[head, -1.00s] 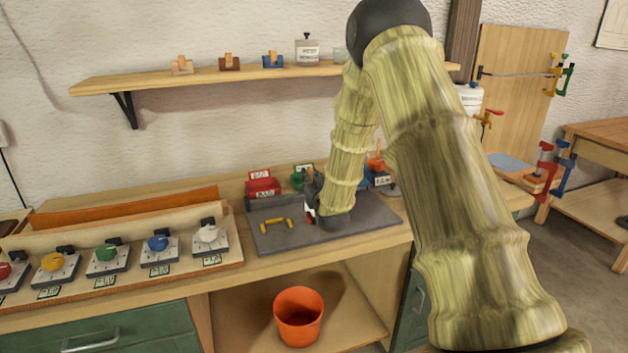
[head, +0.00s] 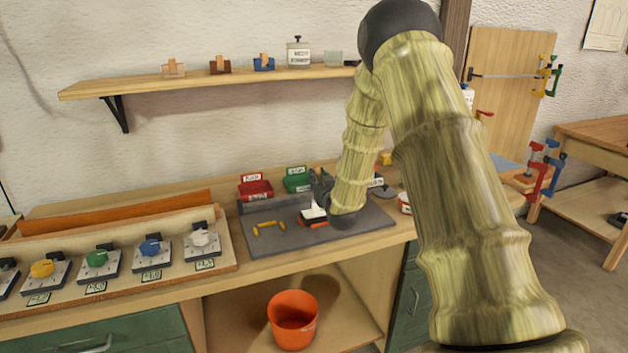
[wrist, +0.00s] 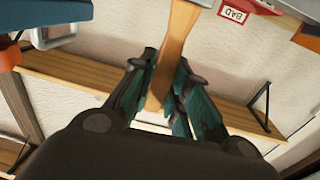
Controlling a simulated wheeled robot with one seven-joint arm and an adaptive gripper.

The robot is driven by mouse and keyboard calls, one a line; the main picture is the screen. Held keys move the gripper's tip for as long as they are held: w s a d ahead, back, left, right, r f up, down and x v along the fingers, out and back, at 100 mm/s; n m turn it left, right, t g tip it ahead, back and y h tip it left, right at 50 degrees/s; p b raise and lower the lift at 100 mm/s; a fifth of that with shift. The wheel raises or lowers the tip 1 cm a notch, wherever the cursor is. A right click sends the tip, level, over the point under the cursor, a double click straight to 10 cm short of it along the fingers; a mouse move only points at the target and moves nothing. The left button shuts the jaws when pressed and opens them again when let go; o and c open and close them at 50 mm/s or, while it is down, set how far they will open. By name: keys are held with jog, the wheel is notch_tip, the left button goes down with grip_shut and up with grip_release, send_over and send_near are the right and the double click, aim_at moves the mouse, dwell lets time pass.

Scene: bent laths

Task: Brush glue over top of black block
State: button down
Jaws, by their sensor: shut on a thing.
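My gripper (wrist: 165,95) is shut on the wooden handle of a brush (wrist: 178,45), which runs up out of the wrist view, so its bristles are out of that view. In the head view my gripper (head: 320,188) is low over the dark grey mat (head: 375,216), partly hidden by my arm. Just below it is a small white piece (head: 313,212) with dark and orange parts at its edge. I cannot make out the black block clearly, nor whether the brush touches anything.
Yellow pieces (head: 267,227) lie on the mat's left. A red bin (head: 255,189) and a green bin (head: 298,181) stand behind it. A board of coloured knobs (head: 150,247) is at left, an orange bucket (head: 293,320) below. A shelf (head: 200,82) runs above.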

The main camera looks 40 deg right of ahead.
jog(key=shift+w+a+f+b, duration=0.1)
jog(key=shift+a+f+b, duration=0.05)
jog(key=shift+a+b, duration=0.3)
jog(key=shift+w+a, duration=0.5)
jog(key=shift+a, duration=1.55)
jog(key=s+d, duration=0.1)
jog(key=d, duration=0.6)
jog(key=shift+s+d, duration=0.35)
jog(key=shift+s, duration=0.05)
notch_tip(320, 180, up, 6)
jog(key=p, duration=0.2)
jog(key=shift+p, duration=0.35)
dwell(0.3)
